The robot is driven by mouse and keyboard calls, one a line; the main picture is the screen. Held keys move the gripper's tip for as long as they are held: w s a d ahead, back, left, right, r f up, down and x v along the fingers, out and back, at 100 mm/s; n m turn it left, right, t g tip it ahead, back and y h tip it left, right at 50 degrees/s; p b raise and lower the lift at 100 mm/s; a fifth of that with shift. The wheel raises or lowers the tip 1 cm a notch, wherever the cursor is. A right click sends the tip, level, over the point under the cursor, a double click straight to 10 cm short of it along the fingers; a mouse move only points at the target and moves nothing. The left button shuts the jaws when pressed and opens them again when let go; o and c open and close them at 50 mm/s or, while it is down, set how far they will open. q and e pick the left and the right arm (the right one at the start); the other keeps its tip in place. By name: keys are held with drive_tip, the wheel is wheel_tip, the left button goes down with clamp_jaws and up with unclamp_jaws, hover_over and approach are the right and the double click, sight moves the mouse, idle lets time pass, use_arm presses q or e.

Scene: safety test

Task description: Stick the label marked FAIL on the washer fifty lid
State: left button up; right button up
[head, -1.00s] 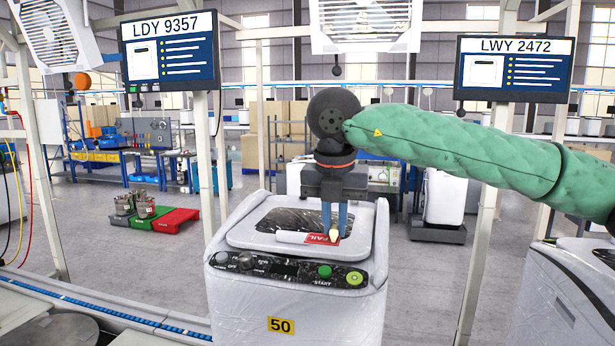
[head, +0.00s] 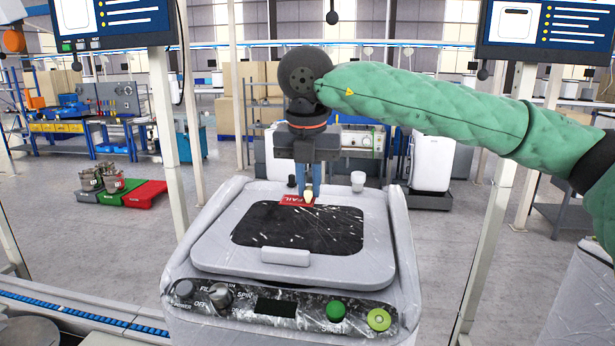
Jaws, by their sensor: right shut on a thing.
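The red label marked FAIL (head: 297,200) is at the back edge of the washer's lid (head: 215,262). My right gripper (head: 308,192) points down and is shut on the label. I cannot tell whether the label touches the lid or hangs just above it. The lid is grey-white and closed, with a dark window (head: 300,228) and a white handle (head: 285,257) at its front. The washer (head: 180,325) stands in front of me; its number plate is out of the picture now. My left gripper is not in view.
The washer's control panel (head: 275,308) has knobs and green buttons along the front. A small white cup-like part (head: 358,182) stands behind the lid, right of my gripper. Frame posts (head: 168,130) rise on both sides. A blue-edged conveyor (head: 80,312) runs at lower left.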

sight(310, 201)
drive_tip(key=shift+d+f+p, duration=0.1)
drive_tip(key=shift+f+p, duration=0.5)
drive_tip(key=shift+f, duration=1.85)
drive_tip(key=shift+s+f, duration=0.1)
drive_tip(key=shift+f, duration=0.2)
use_arm(q)
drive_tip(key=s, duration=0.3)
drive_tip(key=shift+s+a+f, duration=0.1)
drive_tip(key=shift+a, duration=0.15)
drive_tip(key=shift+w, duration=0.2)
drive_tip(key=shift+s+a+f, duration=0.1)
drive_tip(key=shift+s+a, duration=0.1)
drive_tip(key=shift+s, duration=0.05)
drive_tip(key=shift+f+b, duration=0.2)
drive_tip(key=shift+b, duration=0.1)
